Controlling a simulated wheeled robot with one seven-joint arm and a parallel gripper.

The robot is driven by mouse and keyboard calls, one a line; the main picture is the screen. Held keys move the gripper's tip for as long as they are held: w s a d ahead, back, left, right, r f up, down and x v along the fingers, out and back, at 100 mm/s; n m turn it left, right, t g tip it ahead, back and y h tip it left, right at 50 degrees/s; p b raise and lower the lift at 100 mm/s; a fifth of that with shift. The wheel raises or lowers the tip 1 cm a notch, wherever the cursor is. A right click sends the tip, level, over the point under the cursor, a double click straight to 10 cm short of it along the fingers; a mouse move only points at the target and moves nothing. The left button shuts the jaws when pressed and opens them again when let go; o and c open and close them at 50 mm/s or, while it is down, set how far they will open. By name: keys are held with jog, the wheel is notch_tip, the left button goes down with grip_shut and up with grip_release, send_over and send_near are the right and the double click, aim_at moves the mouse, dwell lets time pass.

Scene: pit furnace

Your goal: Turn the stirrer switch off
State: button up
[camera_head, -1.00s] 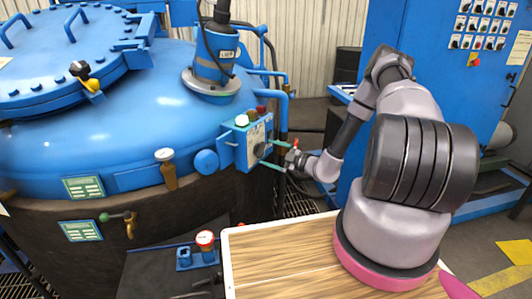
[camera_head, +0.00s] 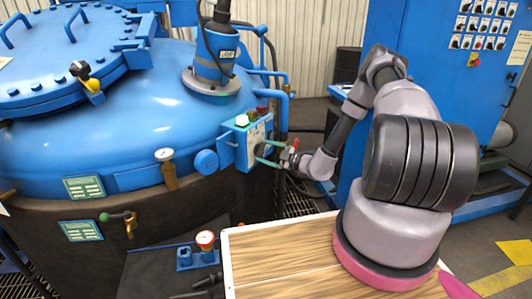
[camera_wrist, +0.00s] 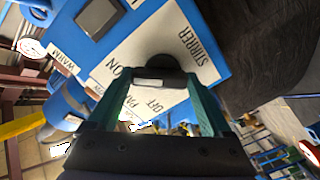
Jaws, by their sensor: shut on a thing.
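The stirrer switch is a black rotary knob (camera_wrist: 158,66) on a white panel (camera_wrist: 185,38) lettered STIRRER, with ON to its left and OFF below it in the wrist view. Its bar lies roughly level across that picture; I cannot tell which mark it points at. My gripper (camera_wrist: 158,80) has its two teal fingers shut on the knob, one at each end of the bar. In the head view my gripper (camera_head: 261,152) is at the front of the blue switch box (camera_head: 240,147), and its fingers largely hide the knob.
A green-white button (camera_head: 242,120) and a red one (camera_head: 262,110) sit on top of the box. The large blue vessel (camera_head: 130,130) stands behind and left. A wooden tabletop (camera_head: 275,265) lies below my arm. A blue control cabinet (camera_head: 430,70) stands at the right.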

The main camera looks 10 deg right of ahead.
jog(key=n, duration=0.8)
jog(key=shift+s+a+n, duration=0.1)
jog(key=shift+n, duration=0.2)
jog(key=n, duration=0.4)
jog(key=shift+s+n, duration=0.1)
jog(key=shift+n, duration=0.2)
jog(key=n, duration=0.4)
jog(key=shift+a, duration=0.1)
jog(key=shift+n, duration=0.3)
jog(key=o, duration=1.2)
jog(key=shift+c, duration=0.2)
